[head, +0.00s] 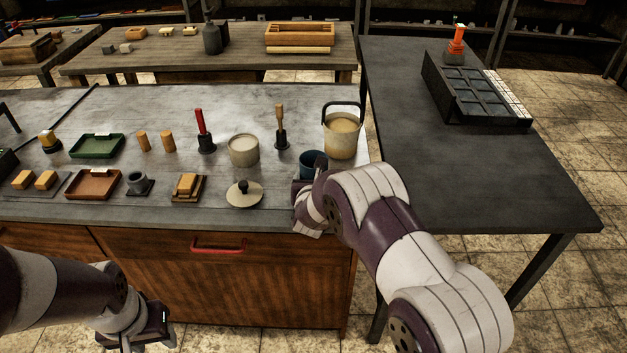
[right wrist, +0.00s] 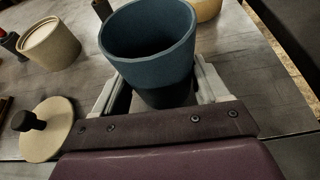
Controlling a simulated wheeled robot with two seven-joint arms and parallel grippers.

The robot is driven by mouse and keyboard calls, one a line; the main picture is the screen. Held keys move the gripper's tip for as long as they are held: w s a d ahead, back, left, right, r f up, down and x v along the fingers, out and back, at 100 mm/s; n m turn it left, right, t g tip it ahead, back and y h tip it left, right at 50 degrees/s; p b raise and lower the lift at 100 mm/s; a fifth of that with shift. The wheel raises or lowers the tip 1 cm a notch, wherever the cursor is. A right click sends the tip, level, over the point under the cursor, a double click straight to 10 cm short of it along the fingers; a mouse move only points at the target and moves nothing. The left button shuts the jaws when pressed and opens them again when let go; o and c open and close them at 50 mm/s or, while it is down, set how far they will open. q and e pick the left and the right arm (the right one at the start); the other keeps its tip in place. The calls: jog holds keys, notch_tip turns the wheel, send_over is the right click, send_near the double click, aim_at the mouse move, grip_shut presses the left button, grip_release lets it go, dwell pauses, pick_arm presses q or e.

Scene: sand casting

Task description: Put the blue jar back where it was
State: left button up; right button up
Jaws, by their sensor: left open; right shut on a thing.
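The blue jar (head: 313,162) is near the front right part of the grey bench, open at the top and upright. In the right wrist view the blue jar (right wrist: 150,45) stands between the two pale fingers of my right gripper (right wrist: 160,95), which is shut on it. In the head view my right gripper (head: 305,190) is mostly hidden by my own arm. I cannot tell whether the jar's base touches the bench. My left gripper (head: 145,335) is open and empty, low in front of the cabinet.
A cream pot (head: 243,150) and its round lid (head: 244,194) lie left of the jar. A beige bucket (head: 342,135) with a dark handle stands just behind it. Tools in dark holders, trays and blocks fill the left. The right table (head: 480,185) has clear room in front.

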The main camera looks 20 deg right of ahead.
jog(key=shift+s, duration=0.1)
jog(key=o, duration=1.2)
jog(key=shift+f, duration=0.1)
